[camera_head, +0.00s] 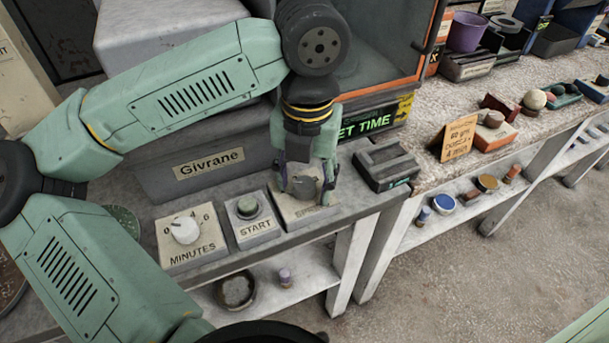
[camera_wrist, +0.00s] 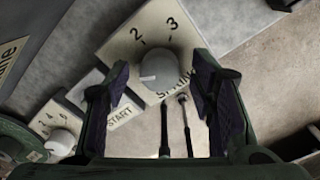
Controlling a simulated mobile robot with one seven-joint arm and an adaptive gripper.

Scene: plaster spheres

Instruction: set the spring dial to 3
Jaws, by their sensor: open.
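The spring dial is a grey round knob (camera_wrist: 167,70) on a pale plate labelled SPRING, whose lettering is partly covered in both views. In the wrist view, the numbers 2 (camera_wrist: 137,33) and 3 (camera_wrist: 172,24) show above the knob. The knob's white mark (camera_wrist: 148,78) points left in that view, away from the 3 and below the 2. My gripper (camera_head: 305,184) is pointed down over the dial, its dark fingers on either side of the knob. In the wrist view my gripper (camera_wrist: 160,98) is open, with gaps between fingers and knob.
Left of the spring plate are a START button (camera_head: 247,207) and a MINUTES dial (camera_head: 185,231). A grey box (camera_head: 386,164) stands close on the right. A lit display (camera_head: 366,123) reading "ET TIME" and an orange-framed door (camera_head: 385,45) are behind.

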